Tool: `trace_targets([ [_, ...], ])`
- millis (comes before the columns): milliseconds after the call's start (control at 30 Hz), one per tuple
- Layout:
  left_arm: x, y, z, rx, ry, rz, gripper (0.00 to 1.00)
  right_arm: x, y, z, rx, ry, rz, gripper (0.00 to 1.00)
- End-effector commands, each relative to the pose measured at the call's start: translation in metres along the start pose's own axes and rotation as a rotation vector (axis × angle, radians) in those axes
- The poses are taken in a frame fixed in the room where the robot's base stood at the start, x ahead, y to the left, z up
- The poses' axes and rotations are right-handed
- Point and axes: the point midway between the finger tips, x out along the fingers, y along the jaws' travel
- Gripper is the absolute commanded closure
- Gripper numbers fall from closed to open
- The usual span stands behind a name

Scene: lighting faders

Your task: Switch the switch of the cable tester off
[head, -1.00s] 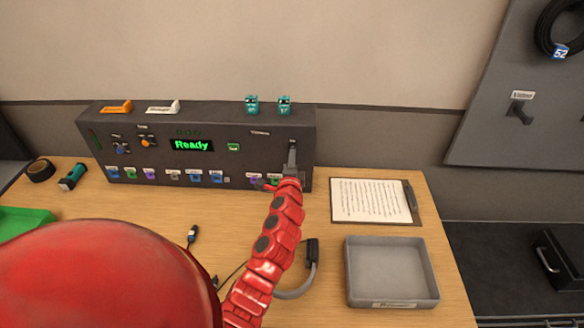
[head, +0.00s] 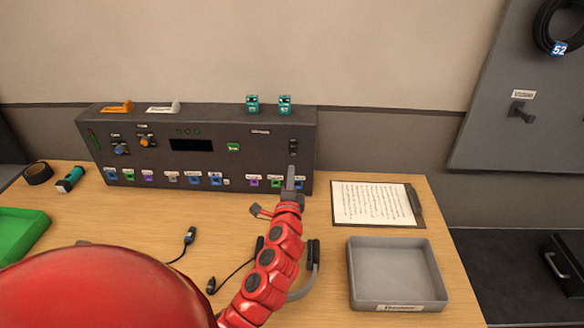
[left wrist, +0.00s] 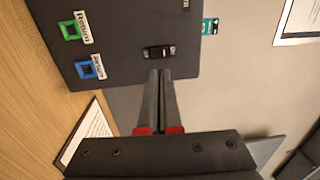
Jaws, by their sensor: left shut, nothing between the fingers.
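The cable tester (head: 215,160) is a long dark grey box at the back of the table, with knobs and coloured ports on its front. Its display (head: 191,145) is dark and blank. The switch (head: 293,147) is a small black rocker near the right end of the front; it also shows in the left wrist view (left wrist: 159,52). My left gripper (head: 291,172) is shut and empty, with its fingertips just below the switch and apart from it in the head view. In the left wrist view the fingertips (left wrist: 161,73) point at the switch. My right gripper is not in view.
A clipboard with paper (head: 372,203) and a grey tray (head: 396,300) lie to the right of my left arm. A green tray (head: 22,232), a torch (head: 70,179) and a tape roll (head: 38,173) are at left. Loose cables (head: 190,236) lie in front of the tester.

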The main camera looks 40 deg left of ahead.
Motion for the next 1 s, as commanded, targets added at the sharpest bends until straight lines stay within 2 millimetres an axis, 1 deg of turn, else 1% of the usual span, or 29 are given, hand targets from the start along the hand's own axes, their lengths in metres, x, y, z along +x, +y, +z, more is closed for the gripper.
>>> trace_targets([
  [33,-0.011,0.006,-0.001,0.003,0.004,0.003,1.0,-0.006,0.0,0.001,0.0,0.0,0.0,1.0],
  [100,-0.024,0.004,-0.001,0.001,0.004,0.0,1.0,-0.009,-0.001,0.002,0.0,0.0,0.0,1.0],
  [200,-0.04,0.006,-0.001,0.002,0.003,0.004,1.0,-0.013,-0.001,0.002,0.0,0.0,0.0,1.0],
  [333,-0.053,0.004,0.0,0.001,0.002,0.001,1.0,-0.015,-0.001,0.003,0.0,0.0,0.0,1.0],
  [533,-0.06,0.004,0.001,0.0,-0.001,0.004,1.0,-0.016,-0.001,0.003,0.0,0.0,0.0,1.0],
  [1000,-0.06,0.003,0.0,0.0,0.0,0.004,1.0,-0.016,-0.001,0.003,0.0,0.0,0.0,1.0],
])
